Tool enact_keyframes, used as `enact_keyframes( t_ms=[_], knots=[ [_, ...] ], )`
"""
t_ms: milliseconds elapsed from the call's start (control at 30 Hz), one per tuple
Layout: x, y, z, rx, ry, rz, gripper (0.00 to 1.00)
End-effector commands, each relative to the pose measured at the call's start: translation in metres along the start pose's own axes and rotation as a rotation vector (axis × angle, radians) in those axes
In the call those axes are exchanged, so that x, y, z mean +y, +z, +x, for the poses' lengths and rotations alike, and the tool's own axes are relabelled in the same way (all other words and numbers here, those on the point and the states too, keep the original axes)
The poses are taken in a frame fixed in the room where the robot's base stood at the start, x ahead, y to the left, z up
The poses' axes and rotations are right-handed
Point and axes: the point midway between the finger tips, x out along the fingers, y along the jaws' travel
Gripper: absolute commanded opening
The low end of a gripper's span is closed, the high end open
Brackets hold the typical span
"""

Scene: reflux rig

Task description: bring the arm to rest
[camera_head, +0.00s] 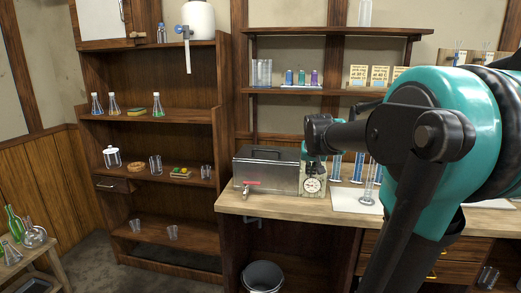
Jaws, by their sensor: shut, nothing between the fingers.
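My arm (440,100) fills the right side of the head view with its teal shell and black links. It reaches left to a black end part over the bench. My gripper (317,160) shows small and dark at that end, above the dial of a scale. It looks shut and holds nothing that I can see. Its fingertips are hard to make out, and I cannot tell how far it is above or in front of the scale.
A metal box (265,170) and the dial scale (313,186) stand on the wooden bench (270,206). Blue-marked cylinders stand behind my arm. A shelf unit (150,185) with glassware is at left. A bin (262,276) stands on the floor. My arm hides the bench's right part.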

Motion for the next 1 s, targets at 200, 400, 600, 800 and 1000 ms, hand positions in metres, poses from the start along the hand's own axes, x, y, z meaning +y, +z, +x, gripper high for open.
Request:
enact_keyframes(
  t_ms=[200, 400, 600, 800, 1000],
  knots=[
    [-0.008, 0.154, 0.028, -0.099, -0.043, -0.075, 0.00],
    [-0.008, 0.275, 0.039, -0.174, -0.081, -0.135, 0.00],
    [-0.006, 0.339, 0.040, -0.213, -0.100, -0.167, 0.00],
    [-0.006, 0.349, 0.040, -0.220, -0.104, -0.173, 0.00],
    [-0.006, 0.348, 0.040, -0.219, -0.104, -0.173, 0.00]
  ],
)
